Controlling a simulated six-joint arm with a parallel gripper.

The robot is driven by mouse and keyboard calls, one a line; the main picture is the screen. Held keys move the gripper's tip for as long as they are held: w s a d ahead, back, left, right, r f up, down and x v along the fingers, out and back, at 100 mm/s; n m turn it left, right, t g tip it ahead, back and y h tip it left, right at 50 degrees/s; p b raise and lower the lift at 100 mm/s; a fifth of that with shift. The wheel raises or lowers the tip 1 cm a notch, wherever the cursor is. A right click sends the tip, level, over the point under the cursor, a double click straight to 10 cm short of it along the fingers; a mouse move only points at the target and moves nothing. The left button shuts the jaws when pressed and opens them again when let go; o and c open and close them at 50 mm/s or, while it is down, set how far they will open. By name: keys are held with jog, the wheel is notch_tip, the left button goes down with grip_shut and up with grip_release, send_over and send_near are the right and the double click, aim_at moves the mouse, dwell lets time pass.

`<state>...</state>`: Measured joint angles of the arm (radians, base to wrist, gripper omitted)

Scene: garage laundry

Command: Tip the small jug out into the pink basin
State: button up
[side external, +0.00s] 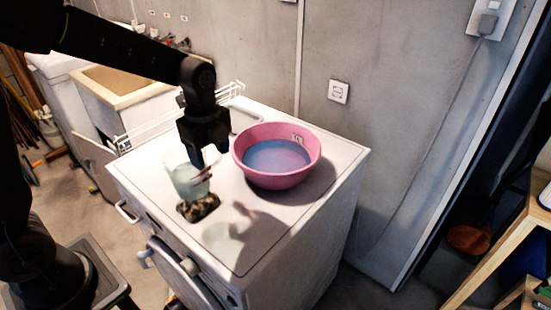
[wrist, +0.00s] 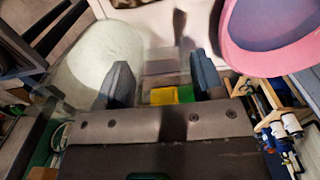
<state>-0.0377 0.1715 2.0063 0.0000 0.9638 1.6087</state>
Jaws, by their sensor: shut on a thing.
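The small jug (side external: 186,180) is pale and see-through, at the front left of the white machine top in the side view. It looks about upright. My gripper (side external: 207,163) is shut on its right side, apparently at the handle. In the wrist view the jug (wrist: 98,52) is left of my gripper (wrist: 163,84); whatever is between the fingers is hard to make out. The pink basin (side external: 254,172) stands right of the jug, with bluish liquid in it. The basin (wrist: 232,48) also shows at the upper right of the wrist view. The jug's contents are unclear.
A dark speckled pad (side external: 200,209) lies beneath the jug; I cannot tell whether they touch. The machine top (side external: 262,222) is clear in front of the basin. A white wire rack (side external: 134,137) stands at the back left. A grey wall (side external: 390,100) rises behind.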

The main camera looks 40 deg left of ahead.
jog(key=w+a+r+n, duration=0.3)
jog(key=w+a+n, duration=0.2)
jog(key=w+n, duration=0.45)
jog(key=w+a+r+n, duration=0.3)
jog(key=w+a+n, duration=0.3)
jog(key=w+n, duration=0.4)
jog(key=d+r+y, duration=0.1)
jog(key=d+y, duration=0.4)
jog(key=y, duration=0.5)
jog(key=w+d+r+m+y, duration=0.1)
jog(key=d+y, duration=0.4)
jog(key=y, duration=0.6)
jog(key=shift+d+r, duration=0.4)
jog(key=shift+r, duration=0.4)
